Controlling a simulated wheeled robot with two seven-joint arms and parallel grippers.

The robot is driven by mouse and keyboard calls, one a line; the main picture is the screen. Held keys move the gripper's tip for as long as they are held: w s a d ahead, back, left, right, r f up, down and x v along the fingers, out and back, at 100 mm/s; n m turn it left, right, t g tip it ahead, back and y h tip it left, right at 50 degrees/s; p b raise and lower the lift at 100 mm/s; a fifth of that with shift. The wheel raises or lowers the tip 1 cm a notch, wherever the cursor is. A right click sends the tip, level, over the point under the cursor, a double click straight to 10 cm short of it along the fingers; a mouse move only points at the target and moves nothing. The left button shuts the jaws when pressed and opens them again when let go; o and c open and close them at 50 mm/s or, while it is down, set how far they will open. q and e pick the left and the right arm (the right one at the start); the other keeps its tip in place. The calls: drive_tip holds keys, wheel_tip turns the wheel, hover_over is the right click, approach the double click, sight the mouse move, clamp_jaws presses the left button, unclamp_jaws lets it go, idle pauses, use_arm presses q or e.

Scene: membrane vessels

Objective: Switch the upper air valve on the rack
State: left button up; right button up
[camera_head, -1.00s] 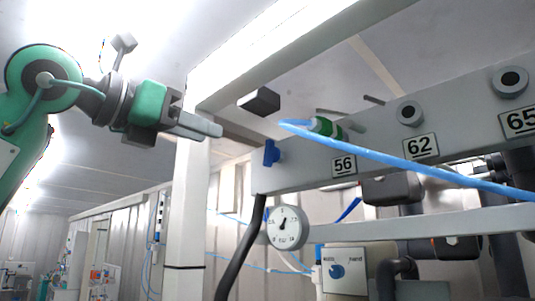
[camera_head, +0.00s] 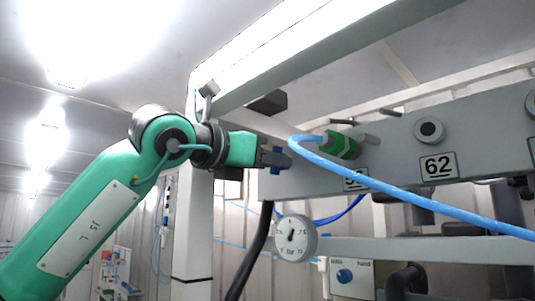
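The rack (camera_head: 400,158) is a long grey beam with numbered plates, crossing the right half of the head view. A small blue valve handle (camera_head: 276,149) is at its left end, mostly hidden behind my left gripper (camera_head: 284,160). The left arm is green and comes in from the lower left, its fingers pointing right across the handle. The fingers are seen edge-on, so I cannot tell whether they are open or touch the handle. My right gripper is not in view.
A light-blue hose (camera_head: 400,192) runs from a green fitting (camera_head: 341,145) across the rack front. A white post (camera_head: 190,230) stands behind my arm. A lower box has a blue knob (camera_head: 345,276).

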use_arm(q)
drive_tip(key=c, duration=0.6)
drive_tip(key=shift+w+r+m+b, duration=0.1)
drive_tip(key=shift+m+b, duration=0.45)
drive_tip(key=shift+m, duration=7.35)
